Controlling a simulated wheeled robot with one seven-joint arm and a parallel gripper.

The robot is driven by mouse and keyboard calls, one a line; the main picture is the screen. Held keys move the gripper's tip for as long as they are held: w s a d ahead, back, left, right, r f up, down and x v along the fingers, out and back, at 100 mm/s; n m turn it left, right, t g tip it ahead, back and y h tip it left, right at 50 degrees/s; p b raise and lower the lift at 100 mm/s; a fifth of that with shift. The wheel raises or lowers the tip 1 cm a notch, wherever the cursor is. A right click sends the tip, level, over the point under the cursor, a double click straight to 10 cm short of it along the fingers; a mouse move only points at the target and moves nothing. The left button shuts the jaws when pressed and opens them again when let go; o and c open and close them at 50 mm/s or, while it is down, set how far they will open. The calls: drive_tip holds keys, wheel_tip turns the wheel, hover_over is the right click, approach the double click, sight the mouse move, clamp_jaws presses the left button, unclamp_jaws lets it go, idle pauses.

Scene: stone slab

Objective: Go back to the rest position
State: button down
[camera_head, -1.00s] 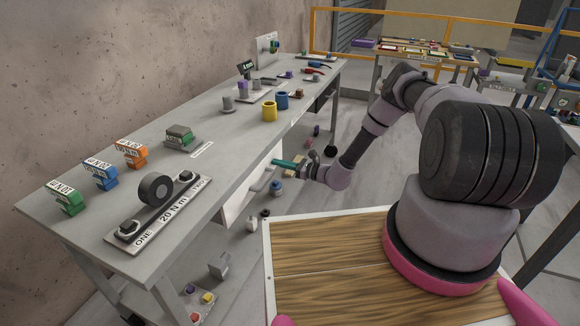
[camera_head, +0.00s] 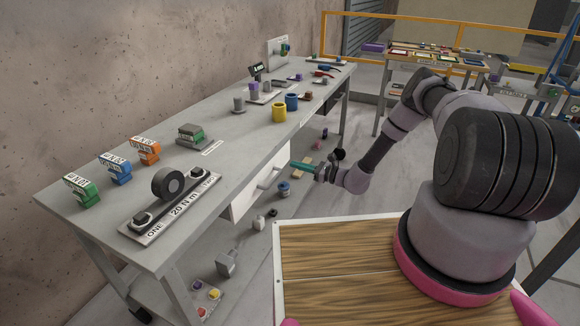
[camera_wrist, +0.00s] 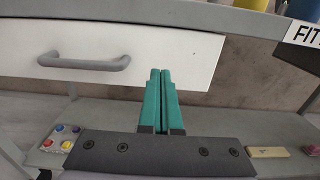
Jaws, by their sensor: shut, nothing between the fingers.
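My gripper (camera_head: 293,164) has teal fingers and sits in front of the grey workbench, just beside the white drawer front (camera_head: 243,199). In the wrist view the two teal fingers (camera_wrist: 160,72) are pressed together with nothing between them. Beyond them in that view is the white drawer front (camera_wrist: 185,58) with its grey handle (camera_wrist: 84,62). The fingers overlap the drawer's right part in the picture; I cannot tell whether they touch it. My arm reaches from the right, bent, with the gripper below the bench top.
Another table (camera_head: 432,57) stands at the back right.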

drive_tip(key=v, duration=0.9)
drive_tip(key=s+r+n+g+h, duration=0.25)
drive_tip(key=r+n, duration=0.25)
drive_tip(key=r, duration=0.7)
drive_tip(key=s+r+n+g+h, duration=0.15)
drive_tip(key=r+n+g, duration=0.25)
drive_tip(key=r, duration=0.7)
drive_tip(key=s+r+n+g+h, duration=0.25)
drive_tip(key=r+n, duration=0.25)
drive_tip(key=r, duration=0.7)
drive_tip(key=s+d+r+n+t+h, duration=0.2)
drive_tip(key=s+d+r+t+h, duration=0.1)
drive_tip(key=s+r, duration=0.7)
drive_tip(key=s+d+r+n+t+h, duration=0.3)
drive_tip(key=s+r+t+h, duration=0.1)
drive_tip(key=s+r, duration=0.6)
drive_tip(key=s, duration=0.3)
drive_tip(key=shift+s+d+r+n, duration=0.3)
drive_tip(key=shift+s+d, duration=0.05)
drive_tip(key=shift+s, duration=0.05)
